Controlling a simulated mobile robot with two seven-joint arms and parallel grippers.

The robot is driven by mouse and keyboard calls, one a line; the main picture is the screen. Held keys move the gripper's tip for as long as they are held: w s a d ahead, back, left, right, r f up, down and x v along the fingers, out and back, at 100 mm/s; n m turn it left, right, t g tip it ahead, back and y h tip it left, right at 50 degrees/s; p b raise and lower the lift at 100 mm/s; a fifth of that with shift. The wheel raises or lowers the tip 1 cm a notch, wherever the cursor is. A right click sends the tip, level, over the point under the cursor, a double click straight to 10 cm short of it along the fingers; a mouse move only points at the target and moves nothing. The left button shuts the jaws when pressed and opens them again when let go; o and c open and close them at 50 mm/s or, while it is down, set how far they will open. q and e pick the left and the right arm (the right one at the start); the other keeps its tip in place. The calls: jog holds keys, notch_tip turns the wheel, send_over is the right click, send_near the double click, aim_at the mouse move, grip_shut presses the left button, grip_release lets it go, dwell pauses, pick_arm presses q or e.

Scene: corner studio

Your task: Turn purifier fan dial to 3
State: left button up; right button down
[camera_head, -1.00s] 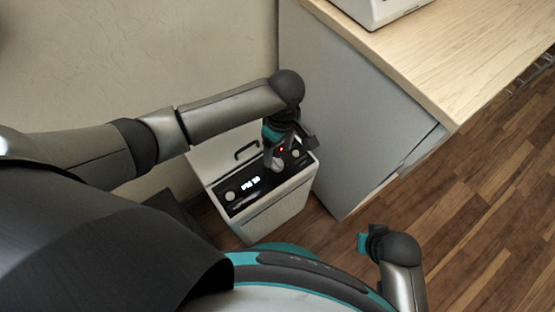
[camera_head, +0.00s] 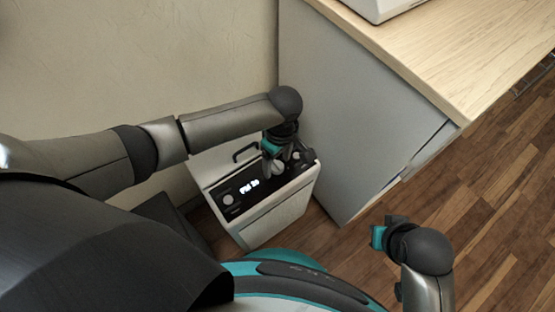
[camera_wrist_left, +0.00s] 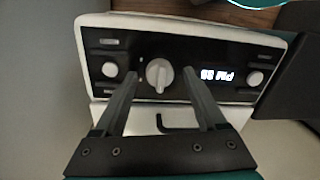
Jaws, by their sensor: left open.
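The purifier (camera_head: 275,217) is a white box with a black slanted control panel, standing on the floor between wall and cabinet. Its large pale middle dial (camera_wrist_left: 159,74) has a raised ridge running roughly up and down in the left wrist view. My left gripper (camera_wrist_left: 161,77) is open, one finger on each side of that dial, with small gaps apparent. In the head view the left gripper (camera_head: 284,158) is over the panel and partly covers the dial (camera_head: 278,168). Dial markings are too small to read. My right gripper (camera_head: 378,236) is away over the floor; its jaws are unclear.
Smaller knobs flank the dial, one by the lit display (camera_wrist_left: 217,76) and one at the other end (camera_wrist_left: 109,69). A black handle (camera_head: 246,151) lies behind the panel. The grey cabinet (camera_head: 350,110) with wooden top stands close on the right. Open wooden floor (camera_head: 490,200) lies beyond.

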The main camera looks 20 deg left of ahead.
pick_arm(q)
grip_shut()
dwell(0.4)
